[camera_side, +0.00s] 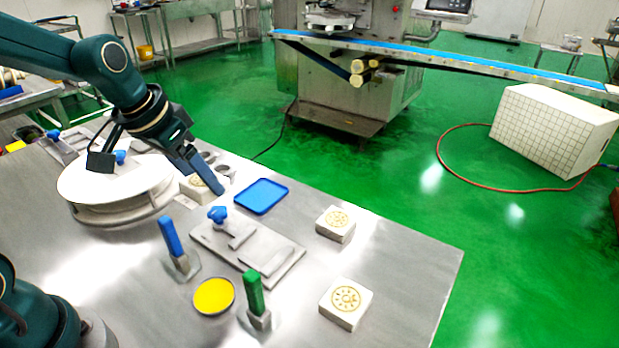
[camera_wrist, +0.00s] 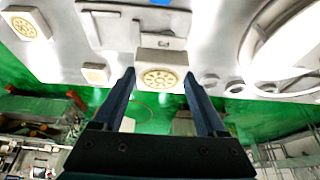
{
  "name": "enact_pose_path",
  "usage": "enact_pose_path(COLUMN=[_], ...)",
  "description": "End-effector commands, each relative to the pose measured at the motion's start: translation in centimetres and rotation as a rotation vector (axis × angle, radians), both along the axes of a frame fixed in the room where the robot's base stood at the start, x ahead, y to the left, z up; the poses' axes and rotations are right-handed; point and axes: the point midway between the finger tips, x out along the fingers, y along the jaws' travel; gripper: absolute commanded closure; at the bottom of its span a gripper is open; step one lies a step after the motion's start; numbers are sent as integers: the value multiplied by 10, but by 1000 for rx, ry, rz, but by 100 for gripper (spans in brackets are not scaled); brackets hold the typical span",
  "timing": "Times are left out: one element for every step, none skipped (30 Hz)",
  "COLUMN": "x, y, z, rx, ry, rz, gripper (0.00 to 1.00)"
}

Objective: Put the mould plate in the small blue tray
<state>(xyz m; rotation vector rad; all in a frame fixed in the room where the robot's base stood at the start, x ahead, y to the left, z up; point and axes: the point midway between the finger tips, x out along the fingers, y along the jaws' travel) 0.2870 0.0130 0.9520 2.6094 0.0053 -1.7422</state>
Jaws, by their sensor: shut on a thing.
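My gripper (camera_wrist: 160,76) is shut on a cream square block with a gold round pattern (camera_wrist: 160,78), with one finger on each side of it. I cannot tell for sure that this block is the mould plate. In the side view the block (camera_side: 194,186) shows partly behind my finger, by the white round turntable. Its height above the table is hard to tell. The small blue tray (camera_side: 261,196) lies flat and empty on the steel table, just right of my gripper. I cannot make out the tray in the wrist view.
Two similar patterned blocks (camera_side: 336,224) (camera_side: 345,303) stand to the right. A steel plate with a blue knob (camera_side: 218,214) lies in front of the tray. Blue (camera_side: 173,242) and green (camera_side: 254,293) upright handles and a yellow dish (camera_side: 214,296) stand nearer. The turntable (camera_side: 115,180) is left.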

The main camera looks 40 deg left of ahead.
Motion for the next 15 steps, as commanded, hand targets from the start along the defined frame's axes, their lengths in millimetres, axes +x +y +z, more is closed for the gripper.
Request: enact_pose_path(x=[-1, -2, -3, -3, -4, -5, -5, -6, -5, -5, 0, 6, 11, 16, 24], y=[7, 10, 13, 15, 16, 18, 19, 20, 20, 21, 22, 23, 24, 28, 32], z=[4, 6, 8, 9, 10, 11, 12, 12, 13, 14, 18, 21, 24, 25, 27], rx=[1, 1, 1, 2, 2, 1, 1, 0, 1, 0, 1, 1, 0, -1, -1], ry=[-3, -2, -2, -2, -2, -2, -4, -8, -12, -17, -24, -29, -33, -36, -40], rz=[7, 6, 5, 4, 3, -1, -2, -5, -16, -26, -42, -59, -70, -77, -88], gripper=[95, 95, 95, 95, 95, 95, 95, 95, 95, 95, 95, 95, 95, 95, 95])
